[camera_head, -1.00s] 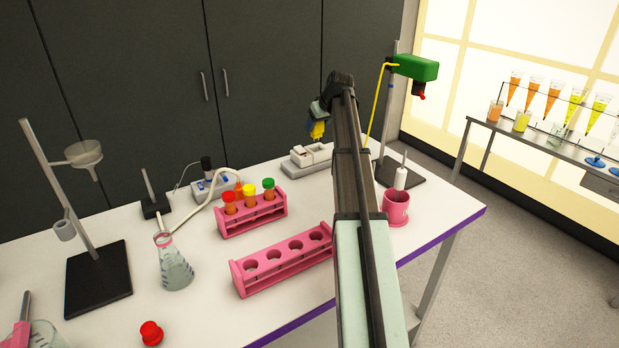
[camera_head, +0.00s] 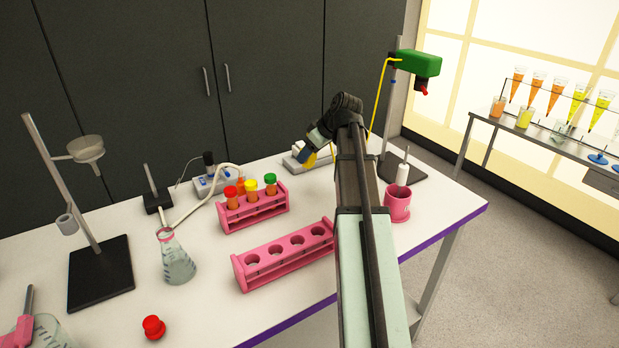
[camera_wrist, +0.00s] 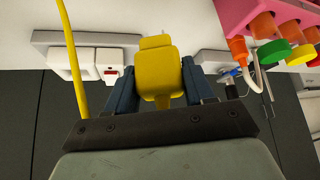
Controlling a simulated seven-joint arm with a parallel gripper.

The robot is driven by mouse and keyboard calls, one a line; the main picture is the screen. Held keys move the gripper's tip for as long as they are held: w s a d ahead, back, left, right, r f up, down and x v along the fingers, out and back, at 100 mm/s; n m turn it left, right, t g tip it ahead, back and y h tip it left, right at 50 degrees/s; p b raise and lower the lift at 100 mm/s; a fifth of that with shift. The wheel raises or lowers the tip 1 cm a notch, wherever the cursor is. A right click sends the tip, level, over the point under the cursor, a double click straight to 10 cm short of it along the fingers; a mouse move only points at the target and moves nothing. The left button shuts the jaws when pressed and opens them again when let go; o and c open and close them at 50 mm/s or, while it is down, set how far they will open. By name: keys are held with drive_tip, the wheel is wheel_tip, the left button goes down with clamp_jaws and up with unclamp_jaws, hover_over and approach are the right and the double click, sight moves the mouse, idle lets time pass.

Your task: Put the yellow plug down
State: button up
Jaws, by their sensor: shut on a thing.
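My gripper (camera_wrist: 160,88) is shut on the yellow plug (camera_wrist: 157,62), with a blue finger on each side of it. In the head view my gripper (camera_head: 306,152) is at the back of the table, with the plug (camera_head: 311,160) low in front of the white socket strip (camera_head: 291,163). In the wrist view the strip (camera_wrist: 40,38) with its switch units lies to the left of the plug. I cannot tell whether the plug touches the table. My arm hides part of the strip in the head view.
A yellow cord (camera_wrist: 72,45) runs beside my gripper. A pink rack (camera_head: 254,210) with capped tubes stands to the left, an empty pink rack (camera_head: 284,257) nearer. A pink cup (camera_head: 397,204) and a stand with a green device (camera_head: 415,64) are to the right.

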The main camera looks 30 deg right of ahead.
drive_tip(key=shift+f, duration=3.75)
drive_tip(key=shift+f, duration=0.1)
drive_tip(key=o, duration=1.2)
drive_tip(key=shift+o, duration=0.2)
drive_tip(key=v, duration=1.2)
